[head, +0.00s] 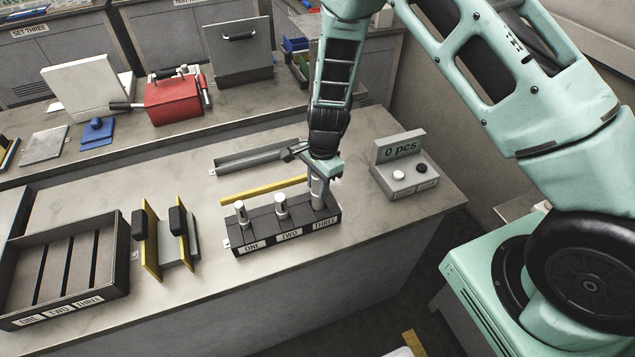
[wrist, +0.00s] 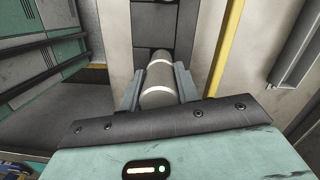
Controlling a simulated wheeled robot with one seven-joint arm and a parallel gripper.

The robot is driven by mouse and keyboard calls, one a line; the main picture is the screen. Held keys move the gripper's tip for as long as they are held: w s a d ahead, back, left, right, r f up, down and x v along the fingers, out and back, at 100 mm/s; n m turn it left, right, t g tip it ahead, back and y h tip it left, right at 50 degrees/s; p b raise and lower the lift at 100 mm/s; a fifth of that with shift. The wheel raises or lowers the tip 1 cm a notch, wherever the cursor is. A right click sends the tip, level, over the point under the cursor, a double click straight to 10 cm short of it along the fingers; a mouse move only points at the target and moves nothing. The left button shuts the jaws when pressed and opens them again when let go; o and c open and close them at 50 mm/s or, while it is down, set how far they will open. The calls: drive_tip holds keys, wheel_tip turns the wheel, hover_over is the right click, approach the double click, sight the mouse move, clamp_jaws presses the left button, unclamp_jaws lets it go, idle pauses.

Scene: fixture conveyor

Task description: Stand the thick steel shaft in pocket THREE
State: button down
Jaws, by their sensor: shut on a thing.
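The thick steel shaft (head: 317,192) is bright grey and stands about upright below my gripper (head: 313,168), at pocket THREE of the dark block (head: 262,243). Its lower end meets the block there, but I cannot tell how deep it sits. In the wrist view the shaft (wrist: 159,84), with a pale ring, lies between both fingers of my gripper (wrist: 158,92), which is shut on it. One steel shaft (head: 240,211) stands in pocket ONE and another (head: 281,205) in pocket TWO. My gripper hides the top of the held shaft in the head view.
A counter box (head: 397,178) reading "0 pcs" with two buttons stands right of the block. A yellow strip (head: 263,190) and a grey channel (head: 250,158) lie behind it. A yellow-plated fixture (head: 151,240) and a slatted tray (head: 122,262) are at left.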

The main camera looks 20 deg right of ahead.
sight(317, 192)
drive_tip(key=shift+f+b, duration=1.2)
drive_tip(key=shift+f, duration=0.45)
idle(1.5)
drive_tip(key=c, duration=0.9)
unclamp_jaws()
drive_tip(key=shift+c, duration=0.2)
